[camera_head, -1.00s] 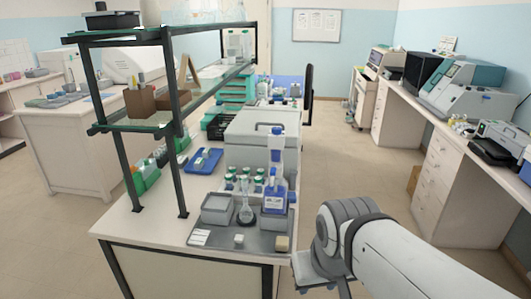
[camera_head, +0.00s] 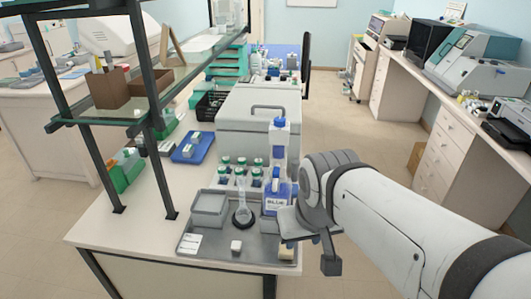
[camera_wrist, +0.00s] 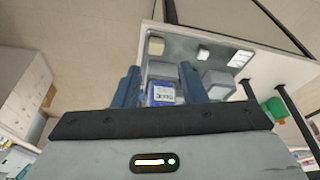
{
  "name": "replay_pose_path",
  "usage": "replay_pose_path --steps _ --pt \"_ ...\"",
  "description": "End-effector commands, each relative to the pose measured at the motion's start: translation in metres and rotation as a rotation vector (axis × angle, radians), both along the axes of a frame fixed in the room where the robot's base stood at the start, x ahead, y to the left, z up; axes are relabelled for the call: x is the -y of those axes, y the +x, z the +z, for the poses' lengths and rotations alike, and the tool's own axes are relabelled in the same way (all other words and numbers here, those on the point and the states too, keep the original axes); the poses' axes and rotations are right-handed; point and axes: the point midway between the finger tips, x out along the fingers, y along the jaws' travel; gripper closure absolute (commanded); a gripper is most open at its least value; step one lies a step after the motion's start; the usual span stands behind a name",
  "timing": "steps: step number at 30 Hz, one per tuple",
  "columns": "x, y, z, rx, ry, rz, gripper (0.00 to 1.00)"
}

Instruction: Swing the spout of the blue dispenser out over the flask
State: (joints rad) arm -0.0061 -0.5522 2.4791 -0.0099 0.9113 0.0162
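The blue dispenser (camera_head: 276,198) stands upright on the grey tray, with a white label reading BLUE and a tall clear column with a blue top. I cannot make out which way its spout points. The glass flask (camera_head: 242,214) stands just left of it, on a dark round base. My gripper (camera_wrist: 161,86) shows two dark blue fingers spread apart in the wrist view. The dispenser's labelled body (camera_wrist: 162,94) appears between them, with no clear contact. In the head view, my gripper is close to the dispenser's right side, its fingertips not clearly visible.
Several green-capped bottles (camera_head: 241,168) stand behind, before a large grey box (camera_head: 255,125). A shelf post (camera_head: 157,170) rises at left.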

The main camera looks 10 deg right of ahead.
Motion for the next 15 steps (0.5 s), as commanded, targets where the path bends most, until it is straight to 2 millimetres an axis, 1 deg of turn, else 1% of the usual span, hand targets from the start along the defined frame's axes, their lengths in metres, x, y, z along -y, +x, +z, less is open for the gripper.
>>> replay_pose_path --steps 2,5,6,9,12,15 --pt "-0.004 0.018 0.007 0.004 -0.003 -0.015 0.62" --pt "-0.006 0.055 0.024 0.017 -0.007 -0.072 0.62" --pt "-0.006 0.072 0.032 0.025 -0.008 -0.102 0.62" --pt "-0.008 0.112 0.051 0.043 -0.01 -0.176 0.62" --pt "-0.011 0.145 0.065 0.062 -0.011 -0.242 0.62" --pt "-0.013 0.167 0.075 0.077 -0.011 -0.289 0.62"
